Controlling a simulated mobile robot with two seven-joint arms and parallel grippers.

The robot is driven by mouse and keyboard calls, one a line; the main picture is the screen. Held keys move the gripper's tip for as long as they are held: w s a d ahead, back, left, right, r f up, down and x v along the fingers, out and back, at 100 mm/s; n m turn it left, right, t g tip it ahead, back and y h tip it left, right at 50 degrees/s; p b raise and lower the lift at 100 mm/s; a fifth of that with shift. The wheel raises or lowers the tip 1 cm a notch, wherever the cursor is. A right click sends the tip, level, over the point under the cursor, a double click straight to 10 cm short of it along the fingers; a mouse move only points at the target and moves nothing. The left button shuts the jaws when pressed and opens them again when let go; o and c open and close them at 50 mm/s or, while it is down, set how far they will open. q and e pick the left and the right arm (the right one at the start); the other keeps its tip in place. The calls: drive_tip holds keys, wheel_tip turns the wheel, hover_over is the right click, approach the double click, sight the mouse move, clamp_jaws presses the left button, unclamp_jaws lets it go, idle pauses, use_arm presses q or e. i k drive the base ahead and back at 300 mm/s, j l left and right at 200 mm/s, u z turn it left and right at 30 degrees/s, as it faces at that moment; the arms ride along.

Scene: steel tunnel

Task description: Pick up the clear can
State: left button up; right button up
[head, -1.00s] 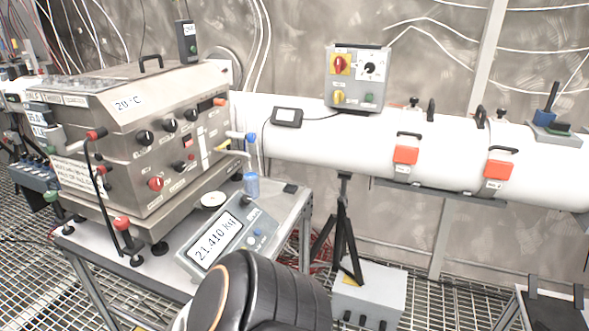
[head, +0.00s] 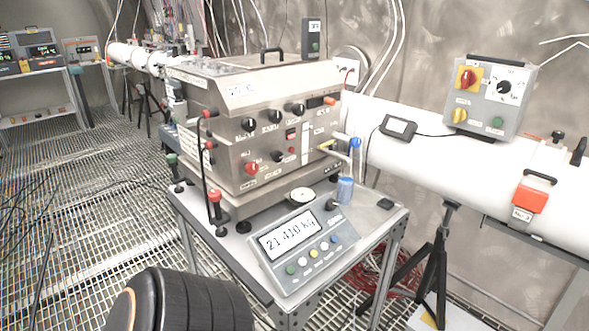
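A small bluish see-through can (head: 345,190) stands upright on the steel table, at the right front of the steel machine and beside the scale's display. It looks like the clear can, but it is small in the picture. Neither of my grippers shows in the head view. A black rounded part of my own arm covers the bottom left of the picture.
The scale display (head: 290,236) fills the table's front, with a white round dish (head: 300,195) behind it. The steel machine (head: 255,125) stands behind. A tripod (head: 428,265) supports the white pipe (head: 440,165) at right. Open grating floor (head: 90,170) lies left.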

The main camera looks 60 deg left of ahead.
sight(345, 190)
drive_tip(key=i+u, duration=0.1)
drive_tip(key=u, duration=0.35)
drive_tip(key=i+u, duration=0.1)
drive_tip(key=u, duration=0.35)
drive_tip(key=i+l+u, duration=0.1)
drive_tip(key=u, duration=0.3)
drive_tip(key=i+l+u, duration=0.1)
drive_tip(key=u, duration=0.35)
drive_tip(key=l+u, duration=0.2)
drive_tip(key=u, duration=0.25)
drive_tip(key=l+u, duration=0.2)
drive_tip(key=u, duration=0.25)
drive_tip(key=i, duration=0.1)
